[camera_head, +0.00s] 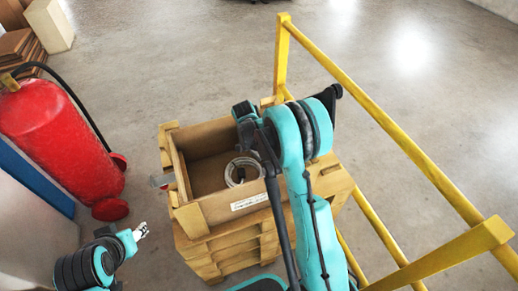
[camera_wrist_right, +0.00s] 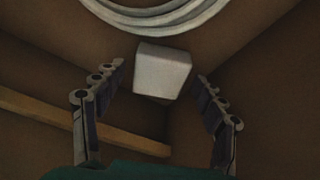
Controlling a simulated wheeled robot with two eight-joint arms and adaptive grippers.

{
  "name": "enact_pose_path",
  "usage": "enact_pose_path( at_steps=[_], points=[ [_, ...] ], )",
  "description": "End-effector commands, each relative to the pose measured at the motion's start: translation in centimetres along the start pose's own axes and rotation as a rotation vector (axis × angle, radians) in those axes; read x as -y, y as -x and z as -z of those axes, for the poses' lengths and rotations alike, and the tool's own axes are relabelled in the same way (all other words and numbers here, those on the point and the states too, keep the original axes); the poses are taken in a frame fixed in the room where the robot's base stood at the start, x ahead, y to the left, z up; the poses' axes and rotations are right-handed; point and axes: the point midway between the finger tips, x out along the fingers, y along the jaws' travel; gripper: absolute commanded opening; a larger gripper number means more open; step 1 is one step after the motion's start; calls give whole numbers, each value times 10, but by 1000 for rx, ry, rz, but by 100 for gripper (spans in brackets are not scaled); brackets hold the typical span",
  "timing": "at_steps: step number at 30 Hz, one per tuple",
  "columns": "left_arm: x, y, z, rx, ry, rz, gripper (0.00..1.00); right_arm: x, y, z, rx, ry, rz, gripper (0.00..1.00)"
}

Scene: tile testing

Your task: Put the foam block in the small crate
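The small wooden crate (camera_head: 187,217) stands on a wooden stack, with a white label on its front side. In the right wrist view, the pale grey foam block (camera_wrist_right: 162,70) is among brown wooden walls, near a corner. My right gripper (camera_wrist_right: 161,76) has its fingers spread on either side of the block, with narrow gaps visible; it looks open. In the head view my right arm covers the crate's right part, hiding the block and the right gripper. My left gripper (camera_head: 141,231) is low at the left, outside the crate; its finger opening is too small to judge.
A white coil (camera_head: 238,172) lies in the crate and shows close to the block in the wrist view (camera_wrist_right: 160,12). A red fire extinguisher (camera_head: 62,140) stands left. A yellow railing (camera_head: 395,130) runs along the right. Floor behind the crate is clear.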

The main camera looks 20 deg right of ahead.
Motion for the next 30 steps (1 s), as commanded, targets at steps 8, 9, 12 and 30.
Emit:
enact_pose_path(
  at_steps=[8, 9, 12, 30],
  points=[
    [0, 1, 1, 0, 0, 0, 46, 0, 2, 0, 0, 0, 0, 71],
    [0, 3, 2, 0, 0, 0, 46, 0, 4, 1, 0, 0, 0, 71],
    [0, 8, 5, 0, 0, 0, 46, 0, 17, 1, 0, 1, 0, 71],
    [0, 38, 28, 0, 0, 0, 46, 0, 122, 1, 0, 4, 1, 71]
  ],
)
